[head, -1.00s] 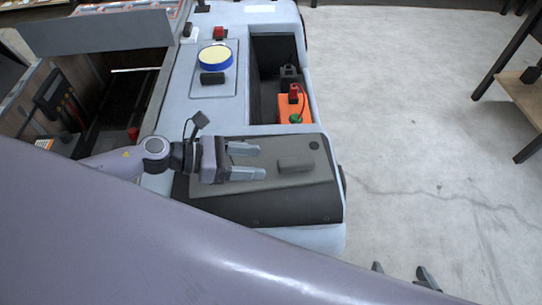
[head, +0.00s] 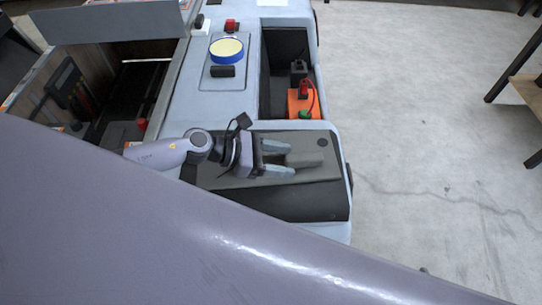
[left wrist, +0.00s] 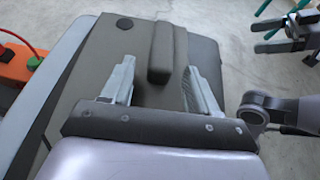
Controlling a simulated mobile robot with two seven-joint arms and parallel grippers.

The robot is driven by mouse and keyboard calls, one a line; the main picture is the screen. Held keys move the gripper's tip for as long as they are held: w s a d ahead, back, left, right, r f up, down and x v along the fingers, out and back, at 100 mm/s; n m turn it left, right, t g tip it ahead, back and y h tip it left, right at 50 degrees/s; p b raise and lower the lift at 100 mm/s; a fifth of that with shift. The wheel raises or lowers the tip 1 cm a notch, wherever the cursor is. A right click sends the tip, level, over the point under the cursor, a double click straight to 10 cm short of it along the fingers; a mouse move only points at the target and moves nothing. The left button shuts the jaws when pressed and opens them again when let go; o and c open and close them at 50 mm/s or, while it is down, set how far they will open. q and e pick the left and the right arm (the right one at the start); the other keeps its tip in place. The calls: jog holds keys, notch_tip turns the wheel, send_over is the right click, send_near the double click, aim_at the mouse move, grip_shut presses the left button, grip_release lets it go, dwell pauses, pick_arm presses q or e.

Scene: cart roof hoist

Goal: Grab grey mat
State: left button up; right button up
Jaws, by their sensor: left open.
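The grey mat (head: 225,176) lies flat on the dark front end of the cart, with a raised grey block (head: 312,160) on it. My left gripper (head: 288,159) is open just above the mat, its fingertips pointing right at the block. In the left wrist view the mat (left wrist: 100,62) fills the middle, and the block (left wrist: 160,55) stands ahead of and partly between the two spread fingers, with gaps on both sides. My right gripper (left wrist: 266,36) shows at the upper right of the left wrist view, away from the mat, its fingers apart and empty.
Behind the mat, a recess in the cart holds an orange box (head: 298,97) with a red-and-black connector. A blue-rimmed yellow disc (head: 227,48) sits on the cart top. Open concrete floor (head: 420,150) lies to the right, with a wooden-shelved table at the far right.

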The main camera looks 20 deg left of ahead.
pick_arm(q)
grip_shut()
jog(key=shift+r, duration=0.1)
